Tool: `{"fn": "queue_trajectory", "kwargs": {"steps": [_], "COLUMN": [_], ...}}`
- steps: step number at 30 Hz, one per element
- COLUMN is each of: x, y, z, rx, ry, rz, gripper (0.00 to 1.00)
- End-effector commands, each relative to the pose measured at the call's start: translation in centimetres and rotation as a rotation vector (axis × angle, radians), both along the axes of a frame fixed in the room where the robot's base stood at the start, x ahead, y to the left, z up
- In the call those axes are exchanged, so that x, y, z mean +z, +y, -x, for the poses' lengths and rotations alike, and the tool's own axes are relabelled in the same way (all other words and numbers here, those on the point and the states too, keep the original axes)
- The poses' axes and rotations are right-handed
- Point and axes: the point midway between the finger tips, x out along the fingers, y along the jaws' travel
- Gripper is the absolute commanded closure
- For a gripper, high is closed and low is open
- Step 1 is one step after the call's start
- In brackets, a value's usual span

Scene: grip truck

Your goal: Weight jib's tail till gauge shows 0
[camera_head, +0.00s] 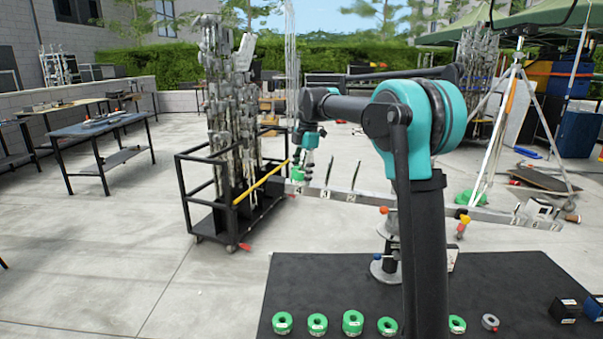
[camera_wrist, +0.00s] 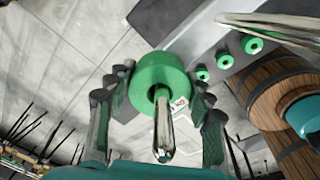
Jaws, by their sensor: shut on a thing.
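My gripper (camera_head: 309,150) is shut on a green ring weight (camera_head: 297,172) at the left end of the jib (camera_head: 375,199). In the wrist view the fingers (camera_wrist: 158,118) flank the green ring (camera_wrist: 160,71). A metal pin (camera_wrist: 163,130) shows at its hole and seems to pass through it; whether the ring rests on the jib is unclear. The jib's left part carries number plates 4, 3 and 2 and thin upright pins. Several green rings (camera_head: 317,323) and a grey ring (camera_head: 490,322) lie on the black table (camera_head: 300,270). I cannot make out a gauge reading.
A black cart (camera_head: 241,222) with tall metal stands is close left of the jib's end. A white tripod (camera_head: 497,130) stands behind the jib at right. Dark blocks (camera_head: 565,310) sit at the table's right.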

Motion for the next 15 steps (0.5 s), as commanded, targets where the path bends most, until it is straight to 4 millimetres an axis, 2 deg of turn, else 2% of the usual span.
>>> {"fn": "queue_trajectory", "kwargs": {"steps": [2, 3, 14, 15], "x": [-0.28, -0.34, -0.53, -0.53], "y": [0.03, 0.03, 0.01, 0.01], "z": [0.05, 0.06, 0.08, 0.08], "rx": [0.001, 0.001, 0.001, 0.001], "ry": [0.002, 0.002, 0.003, 0.003], "rz": [0.001, 0.002, 0.002, 0.003], "gripper": [0.94, 1.0, 1.0, 0.46]}}
